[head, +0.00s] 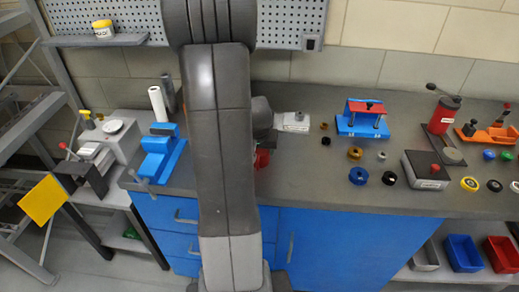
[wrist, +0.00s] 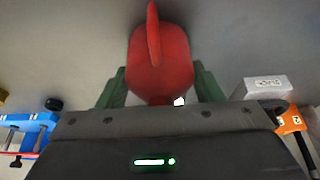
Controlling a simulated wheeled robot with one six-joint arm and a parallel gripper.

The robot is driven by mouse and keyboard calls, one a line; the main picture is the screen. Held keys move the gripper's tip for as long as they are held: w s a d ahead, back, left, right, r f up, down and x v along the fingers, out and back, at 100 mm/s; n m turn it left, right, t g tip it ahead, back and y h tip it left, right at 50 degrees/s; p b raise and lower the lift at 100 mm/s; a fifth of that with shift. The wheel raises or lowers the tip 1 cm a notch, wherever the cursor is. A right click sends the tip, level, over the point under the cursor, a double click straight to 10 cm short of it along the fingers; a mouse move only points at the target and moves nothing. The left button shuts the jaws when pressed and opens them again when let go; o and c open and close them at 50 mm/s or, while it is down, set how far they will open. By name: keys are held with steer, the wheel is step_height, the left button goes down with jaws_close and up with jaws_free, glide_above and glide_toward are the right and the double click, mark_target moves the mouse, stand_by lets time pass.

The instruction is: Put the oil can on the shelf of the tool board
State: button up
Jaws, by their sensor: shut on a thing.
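The red oil can (wrist: 160,68) is between the two green fingers of my gripper (wrist: 158,88) in the wrist view, with its thin spout toward the top of the picture. My gripper is shut on it. In the head view my arm hides most of the gripper; a small red patch (head: 262,158) shows beside the arm over the workbench, probably the can. I cannot tell whether the can touches the bench. The shelf (head: 75,41) juts out by the grey perforated tool board (head: 285,22) at the upper left, with a yellow tin (head: 103,28) on it.
A blue vise (head: 160,152) and a white roll (head: 158,104) stand on the bench left of my arm. To the right are a blue-and-red fixture (head: 362,118), several rings, a grey box (head: 425,170) and a red grinder-like tool (head: 443,115). The shelf's right part looks clear.

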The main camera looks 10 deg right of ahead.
steer(key=shift+f, duration=0.2)
steer(key=o, duration=1.1)
steer(key=shift+o, duration=0.2)
steer(key=shift+r, duration=0.15)
